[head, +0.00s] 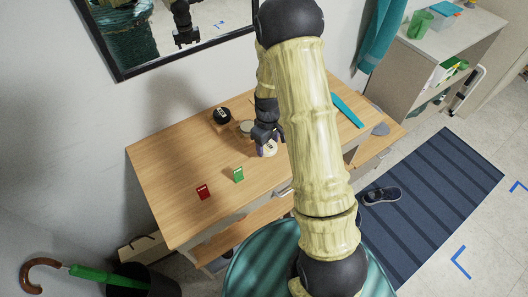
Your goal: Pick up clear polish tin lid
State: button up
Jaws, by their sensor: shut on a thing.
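My gripper (265,142) is low over the wooden table, shut on a small pale round thing (268,150) with a dark mark on it. This looks like the clear polish tin lid, but it is small and partly hidden by my fingers. I cannot tell whether it touches the table top. A small grey-tan round tin (245,127) stands just behind and to the left of my gripper. A black round tin (222,115) with a white label is farther left.
A wall mirror (112,72) hangs behind. A shoe (382,195) lies on the striped mat (440,190). An umbrella (105,278) is at lower left.

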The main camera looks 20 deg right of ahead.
aim_at(268, 146)
notch_tip(268, 146, up, 5)
jog(key=shift+r+b, duration=0.1)
jog(key=shift+b, duration=0.25)
dwell(0.3)
